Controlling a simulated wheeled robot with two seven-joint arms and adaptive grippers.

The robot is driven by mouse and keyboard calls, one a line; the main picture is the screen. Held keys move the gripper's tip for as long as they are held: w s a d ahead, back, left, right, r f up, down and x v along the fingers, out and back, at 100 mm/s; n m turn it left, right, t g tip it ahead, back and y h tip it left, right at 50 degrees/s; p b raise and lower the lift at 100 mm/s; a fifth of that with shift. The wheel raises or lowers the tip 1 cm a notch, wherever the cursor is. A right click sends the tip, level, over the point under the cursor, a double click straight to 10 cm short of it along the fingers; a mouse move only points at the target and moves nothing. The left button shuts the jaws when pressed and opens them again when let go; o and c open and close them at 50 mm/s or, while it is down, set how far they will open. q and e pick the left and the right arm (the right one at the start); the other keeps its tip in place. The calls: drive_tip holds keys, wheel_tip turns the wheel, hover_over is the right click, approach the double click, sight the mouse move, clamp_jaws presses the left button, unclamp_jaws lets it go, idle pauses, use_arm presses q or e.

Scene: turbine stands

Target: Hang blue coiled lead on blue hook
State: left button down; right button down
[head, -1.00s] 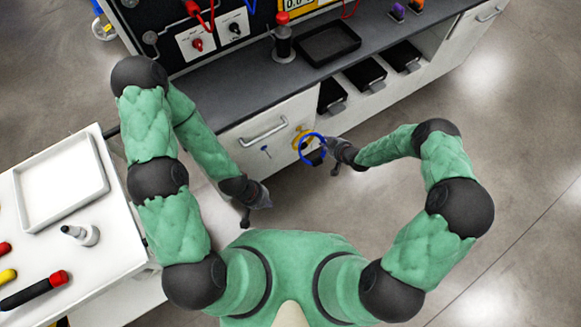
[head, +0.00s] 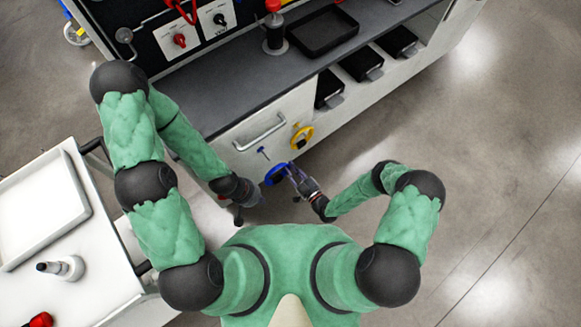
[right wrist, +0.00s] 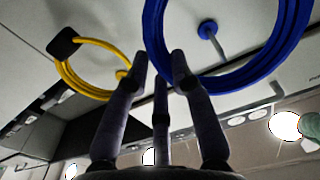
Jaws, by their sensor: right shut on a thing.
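The blue coiled lead (head: 275,175) is a ring held by my right gripper (head: 291,171) in front of the white cabinet. In the right wrist view the fingers (right wrist: 160,62) are at the lead's lower left edge (right wrist: 240,80), shut on it. The blue hook (head: 262,152) sticks out of the cabinet front, up and left of the lead in the head view. In the right wrist view the blue hook (right wrist: 208,30) shows through the ring's opening; the lead seems apart from it. My left gripper (head: 243,200) is near the cabinet's left; its fingers are too small to judge.
A yellow coiled lead (head: 301,137) hangs on the cabinet right of the blue hook. A drawer handle (head: 260,132) is above the hook. A white side table (head: 95,265) with a tray stands at left. The floor at right is clear.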

drive_tip(key=shift+x, duration=2.25)
drive_tip(key=shift+w+a+f, duration=0.1)
drive_tip(key=shift+w+a, duration=0.3)
drive_tip(key=shift+w, duration=0.1)
drive_tip(key=c, duration=0.8)
unclamp_jaws()
drive_tip(key=shift+c, duration=0.2)
drive_tip(key=v, duration=0.7)
drive_tip(key=shift+w+d, duration=0.1)
